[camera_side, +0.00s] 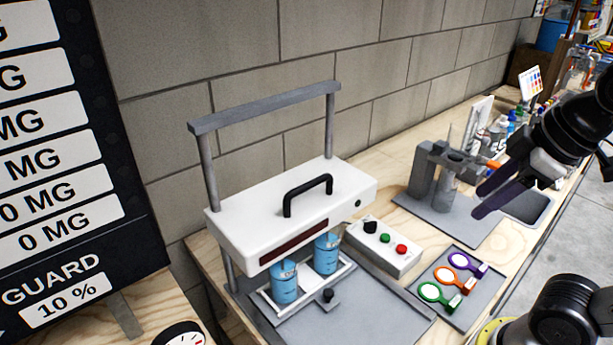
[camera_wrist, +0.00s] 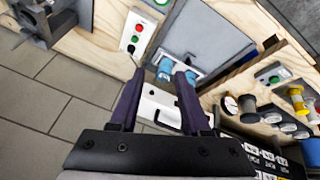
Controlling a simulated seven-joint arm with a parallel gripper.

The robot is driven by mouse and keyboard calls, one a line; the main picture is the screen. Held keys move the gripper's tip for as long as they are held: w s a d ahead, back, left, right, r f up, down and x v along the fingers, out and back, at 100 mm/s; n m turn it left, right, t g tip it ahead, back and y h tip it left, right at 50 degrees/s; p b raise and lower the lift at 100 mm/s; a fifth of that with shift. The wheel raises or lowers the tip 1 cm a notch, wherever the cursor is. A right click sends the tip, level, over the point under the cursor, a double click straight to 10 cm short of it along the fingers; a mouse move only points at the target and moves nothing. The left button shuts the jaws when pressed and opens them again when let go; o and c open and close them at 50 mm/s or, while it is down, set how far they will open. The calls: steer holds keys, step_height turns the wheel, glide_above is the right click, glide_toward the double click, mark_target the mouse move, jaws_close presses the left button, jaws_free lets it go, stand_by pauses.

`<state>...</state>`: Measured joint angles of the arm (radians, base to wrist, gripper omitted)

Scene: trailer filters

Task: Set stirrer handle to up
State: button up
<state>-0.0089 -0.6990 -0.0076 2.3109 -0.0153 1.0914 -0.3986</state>
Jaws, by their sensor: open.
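The stirrer is a white box (camera_side: 290,215) on a grey upright frame, with a black handle (camera_side: 308,193) on its top. The box sits well below the frame's top bar (camera_side: 265,107), just over two blue containers (camera_side: 285,282). My gripper (camera_side: 480,200) is open and empty, in the air to the right of the stirrer and apart from it. In the wrist view the white box (camera_wrist: 153,103) shows between my two purple fingers (camera_wrist: 159,73), and its handle (camera_wrist: 160,120) is partly visible there.
A control box (camera_side: 384,248) with a black knob and green and red buttons stands right of the stirrer. A grey stand (camera_side: 425,175) is near my gripper. The block wall is close behind.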

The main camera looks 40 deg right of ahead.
steer(key=w+a+r+n, duration=0.2)
steer(key=w+r+n, duration=0.35)
steer(key=r, duration=0.35)
steer(key=r+n+g, duration=0.2)
steer(key=n+g, duration=0.1)
steer(key=n, duration=0.5)
glide_above(306, 184)
steer(key=s, duration=0.3)
steer(key=w+f, duration=0.1)
steer(key=f, duration=0.8)
steer(key=w+f, duration=0.1)
steer(key=f, duration=0.3)
steer(key=shift+w+f, duration=0.15)
steer(key=shift+w, duration=0.15)
jaws_close()
